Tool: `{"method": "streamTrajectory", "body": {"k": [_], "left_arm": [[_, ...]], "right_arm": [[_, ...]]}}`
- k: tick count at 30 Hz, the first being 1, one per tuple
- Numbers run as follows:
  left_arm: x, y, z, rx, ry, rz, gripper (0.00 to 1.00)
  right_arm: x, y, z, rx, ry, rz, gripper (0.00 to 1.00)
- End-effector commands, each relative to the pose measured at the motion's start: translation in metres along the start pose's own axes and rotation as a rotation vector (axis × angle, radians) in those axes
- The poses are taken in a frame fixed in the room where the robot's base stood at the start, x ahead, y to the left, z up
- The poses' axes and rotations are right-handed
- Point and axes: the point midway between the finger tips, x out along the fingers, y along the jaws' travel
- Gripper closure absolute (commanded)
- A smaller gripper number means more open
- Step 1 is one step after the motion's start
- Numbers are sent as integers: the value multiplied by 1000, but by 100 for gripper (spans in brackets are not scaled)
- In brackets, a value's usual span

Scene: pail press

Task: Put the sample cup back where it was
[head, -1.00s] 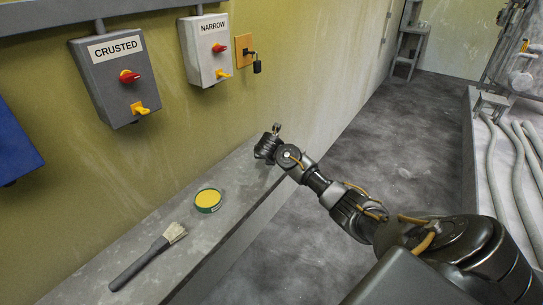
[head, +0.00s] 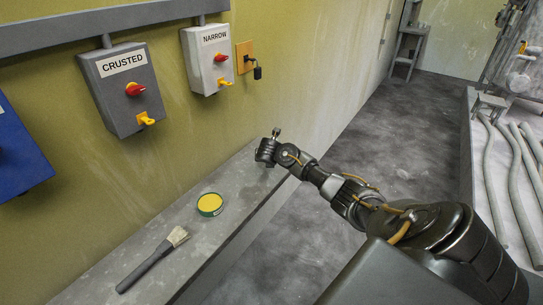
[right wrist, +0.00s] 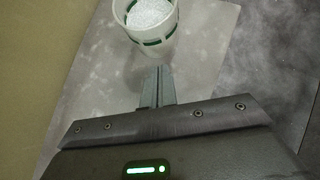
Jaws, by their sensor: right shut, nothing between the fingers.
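The sample cup (right wrist: 152,38) is white with green bands and holds pale, grainy material. It stands upright on the grey ledge (right wrist: 108,62) at the top of the right wrist view, its rim partly cut off. My right gripper (right wrist: 158,70) is shut and empty, its fingertips pointing at the cup with a small gap in the picture. In the head view my right gripper (head: 266,150) is at the far part of the ledge; its fingers are hard to make out. I cannot make out the cup there. My left gripper is not in view.
A green tin with a yellow top (head: 210,204) and a brush (head: 152,262) lie nearer on the ledge (head: 125,238). CRUSTED (head: 122,88) and NARROW (head: 207,60) switch boxes and an orange plate with a padlock (head: 246,58) are on the wall. Hoses (head: 512,180) lie at right.

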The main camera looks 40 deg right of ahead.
Motion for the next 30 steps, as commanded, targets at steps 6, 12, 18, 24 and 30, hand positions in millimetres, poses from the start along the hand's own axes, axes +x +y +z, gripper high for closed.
{"method": "streamTrajectory", "body": {"k": [6,12,18,24,30], "left_arm": [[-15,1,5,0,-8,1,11],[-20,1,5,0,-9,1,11],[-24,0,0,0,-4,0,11],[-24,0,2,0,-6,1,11],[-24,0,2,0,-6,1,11]], "right_arm": [[-45,4,-9,-3,-1,5,100],[-85,6,-9,-2,0,6,100],[-106,4,-9,-1,1,2,100],[-110,3,-9,-3,0,0,100],[-110,3,-9,-3,0,1,100]]}}
